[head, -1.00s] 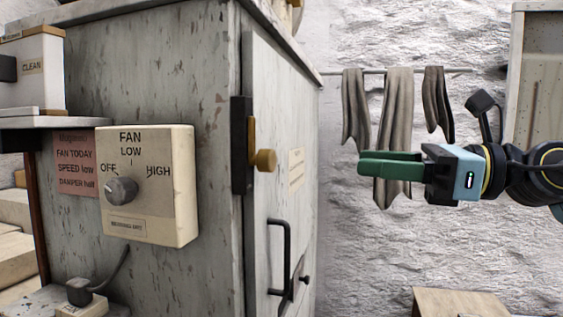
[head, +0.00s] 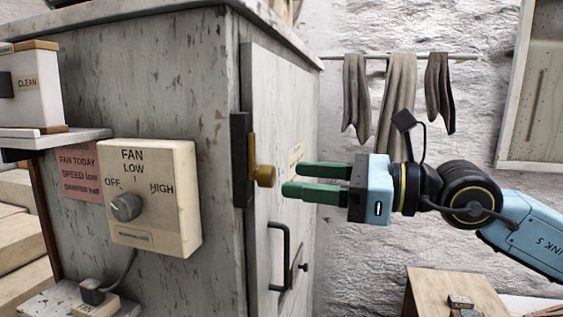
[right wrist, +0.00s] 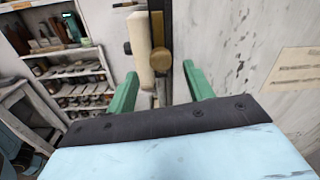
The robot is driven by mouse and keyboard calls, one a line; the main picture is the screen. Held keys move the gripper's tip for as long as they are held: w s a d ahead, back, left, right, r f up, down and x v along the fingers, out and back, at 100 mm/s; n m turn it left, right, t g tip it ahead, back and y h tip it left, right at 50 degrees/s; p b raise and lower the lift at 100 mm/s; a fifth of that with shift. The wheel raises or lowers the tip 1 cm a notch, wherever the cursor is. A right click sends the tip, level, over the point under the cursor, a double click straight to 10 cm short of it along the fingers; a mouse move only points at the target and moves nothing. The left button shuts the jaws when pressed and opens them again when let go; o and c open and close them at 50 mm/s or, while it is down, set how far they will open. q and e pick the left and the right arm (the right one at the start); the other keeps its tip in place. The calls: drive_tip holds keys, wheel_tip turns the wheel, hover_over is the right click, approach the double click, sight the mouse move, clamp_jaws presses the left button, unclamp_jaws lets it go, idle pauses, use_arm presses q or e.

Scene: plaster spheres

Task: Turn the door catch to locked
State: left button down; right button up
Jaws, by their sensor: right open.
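The door catch is a brass knob (head: 265,175) on an upright brass bar, set on a dark plate (head: 240,158) at the near edge of the pale cabinet door (head: 272,120). My right gripper (head: 296,180) is open and empty just right of the knob, its green fingers pointing at it with a small gap in the head view. In the right wrist view the brass knob (right wrist: 161,60) shows beyond and between the open fingers (right wrist: 160,88). No locked mark is readable. My left gripper is not in view.
A fan switch box (head: 158,190) sticks out from the cabinet's side, left of the catch. A dark door handle (head: 279,258) is below it. Cloths (head: 397,100) hang on a rail behind.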

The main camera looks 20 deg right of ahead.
sight(274, 177)
drive_tip(key=shift+p+x, duration=0.6)
drive_tip(key=shift+x, duration=1.5)
drive_tip(key=c, duration=1)
drive_tip(key=shift+o, duration=0.2)
